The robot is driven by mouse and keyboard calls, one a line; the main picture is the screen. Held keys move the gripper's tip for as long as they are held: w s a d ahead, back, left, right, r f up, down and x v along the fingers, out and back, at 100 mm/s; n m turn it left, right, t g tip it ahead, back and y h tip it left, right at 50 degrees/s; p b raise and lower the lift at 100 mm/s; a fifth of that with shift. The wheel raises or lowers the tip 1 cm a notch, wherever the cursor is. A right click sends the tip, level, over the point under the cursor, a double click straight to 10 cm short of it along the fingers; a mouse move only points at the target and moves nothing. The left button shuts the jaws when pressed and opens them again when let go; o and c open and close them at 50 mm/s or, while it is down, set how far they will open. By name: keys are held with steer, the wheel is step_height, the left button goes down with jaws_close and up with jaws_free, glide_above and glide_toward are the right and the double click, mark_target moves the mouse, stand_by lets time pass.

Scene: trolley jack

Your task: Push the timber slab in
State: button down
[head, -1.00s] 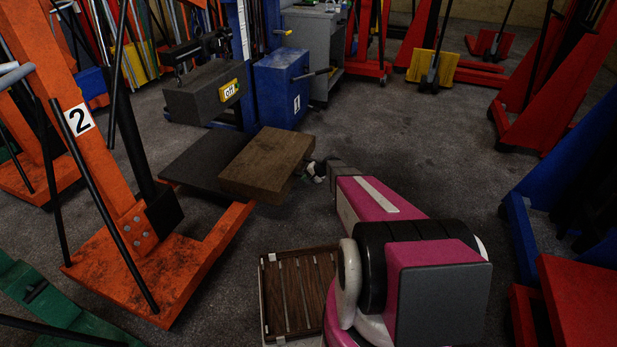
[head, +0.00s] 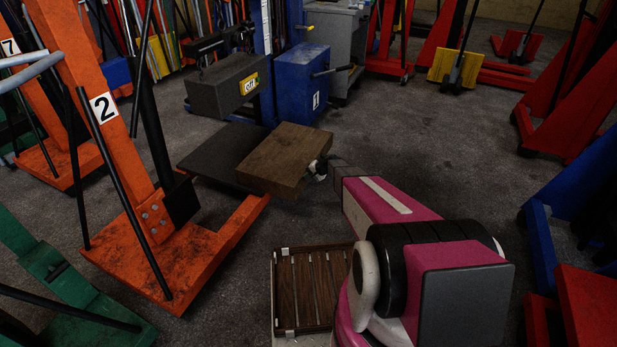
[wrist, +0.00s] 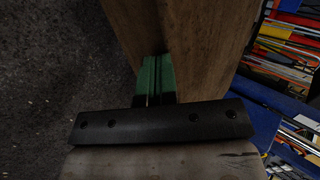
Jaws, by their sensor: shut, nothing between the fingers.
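The timber slab (head: 287,161), a thick brown block, lies on the right part of a dark flat plate (head: 220,147) beside the orange number 2 jack (head: 165,240). Its right end overhangs the plate, and the plate's left part is bare. My gripper (head: 319,170) is at the slab's right end, small and partly hidden by my arm in the head view. In the wrist view, the green fingers (wrist: 153,78) are shut together with their tips against or very close to the slab (wrist: 205,45); I cannot tell whether they touch.
A dark grey block (head: 229,84) with a yellow label hangs behind the plate. A blue box (head: 297,80) and a grey cabinet (head: 335,40) stand further back. A slatted wooden tray (head: 312,290) is close to my arm.

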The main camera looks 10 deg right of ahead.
mark_target(255, 161)
steer(key=w+a, duration=0.5)
steer(key=a, duration=0.4)
steer(key=w+a, duration=0.5)
steer(key=a, duration=0.3)
steer(key=w+a, duration=0.5)
steer(key=a, duration=0.4)
steer(key=shift+w+a, duration=0.3)
steer(key=shift+a, duration=0.05)
